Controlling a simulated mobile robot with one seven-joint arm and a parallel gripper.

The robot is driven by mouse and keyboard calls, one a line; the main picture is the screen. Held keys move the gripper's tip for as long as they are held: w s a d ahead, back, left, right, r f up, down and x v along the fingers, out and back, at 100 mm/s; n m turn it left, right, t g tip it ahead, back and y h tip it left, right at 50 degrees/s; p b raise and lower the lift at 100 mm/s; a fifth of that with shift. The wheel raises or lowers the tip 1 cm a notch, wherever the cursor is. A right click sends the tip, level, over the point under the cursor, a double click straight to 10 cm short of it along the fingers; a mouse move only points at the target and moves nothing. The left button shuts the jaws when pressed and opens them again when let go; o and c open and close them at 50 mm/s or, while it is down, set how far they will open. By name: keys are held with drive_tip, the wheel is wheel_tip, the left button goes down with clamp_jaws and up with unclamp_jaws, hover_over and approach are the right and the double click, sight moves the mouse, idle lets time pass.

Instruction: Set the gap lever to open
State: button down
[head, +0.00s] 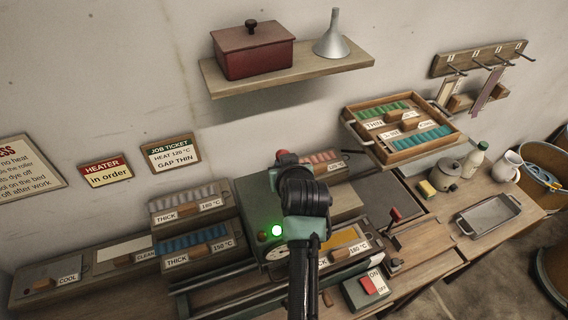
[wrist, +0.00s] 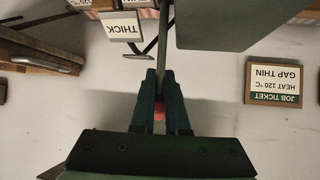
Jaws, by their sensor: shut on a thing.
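My gripper (wrist: 160,76) is shut on the red knob (wrist: 159,113) of a lever in the wrist view. A thin grey rod (wrist: 163,40) runs from between the fingers toward the green machine. In the head view a red knob (head: 284,156) shows at the top of the green machine (head: 257,204), just beyond my dark wrist, which hides the fingers. I take this lever for the gap lever. A green lamp (head: 277,231) is lit on the machine.
Trays labelled THICK (head: 186,212) stand left of the machine. Another red-handled lever (head: 394,215) and a red ON/OFF switch (head: 368,286) are to its right. The job ticket (head: 170,153) on the wall reads gap thin. A shelf (head: 290,76) juts out above.

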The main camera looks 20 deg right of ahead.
drive_tip(key=c, duration=0.9)
unclamp_jaws()
drive_tip(key=shift+w+r, duration=0.25)
drive_tip(key=shift+f, duration=0.1)
drive_tip(key=shift+s, duration=0.1)
drive_tip(key=shift+s, duration=0.1)
drive_tip(key=b+v, duration=0.3)
drive_tip(key=v, duration=0.9)
drive_tip(key=shift+s+r, duration=0.25)
drive_tip(key=shift+s, duration=0.05)
